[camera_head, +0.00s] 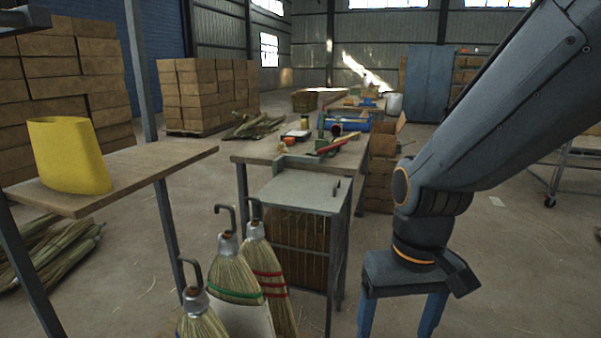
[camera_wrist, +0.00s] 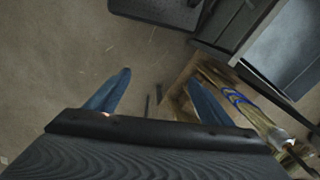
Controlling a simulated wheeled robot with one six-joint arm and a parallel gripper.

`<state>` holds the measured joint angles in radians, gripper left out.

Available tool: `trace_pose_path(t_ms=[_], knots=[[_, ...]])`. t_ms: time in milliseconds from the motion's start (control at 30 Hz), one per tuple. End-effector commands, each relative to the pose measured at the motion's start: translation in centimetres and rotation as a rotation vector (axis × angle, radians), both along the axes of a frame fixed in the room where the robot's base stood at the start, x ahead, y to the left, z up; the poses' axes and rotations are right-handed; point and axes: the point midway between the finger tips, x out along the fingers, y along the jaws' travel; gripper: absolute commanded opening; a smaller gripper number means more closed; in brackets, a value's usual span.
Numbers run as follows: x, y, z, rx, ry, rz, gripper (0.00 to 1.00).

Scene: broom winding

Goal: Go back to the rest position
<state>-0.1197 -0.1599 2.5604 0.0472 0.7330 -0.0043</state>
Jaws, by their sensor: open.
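My gripper (camera_head: 398,318) hangs at the right of the head view, pointing down, its two blue fingers spread apart. Nothing shows between them. In the wrist view a broom with blue bands (camera_wrist: 236,97) lies at the right, beside the right finger.
A grey cabinet (camera_head: 296,193) stands left of my gripper. A workbench (camera_head: 262,152) with tools is behind it. A yellow sleeve (camera_head: 68,156) sits on a wooden shelf (camera_head: 150,164) at the left. A cart (camera_head: 575,160) stands at the right. The floor right of my gripper is clear.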

Motion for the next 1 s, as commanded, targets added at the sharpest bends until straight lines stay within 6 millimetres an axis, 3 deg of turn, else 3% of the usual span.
trace_pose_path(t_ms=[400, 1000], knots=[[-0.6, -3.2, 4.3, -0.022, 0.007, -0.077, 0.74], [-0.7, -4.0, 4.7, -0.028, 0.007, -0.097, 0.74]])
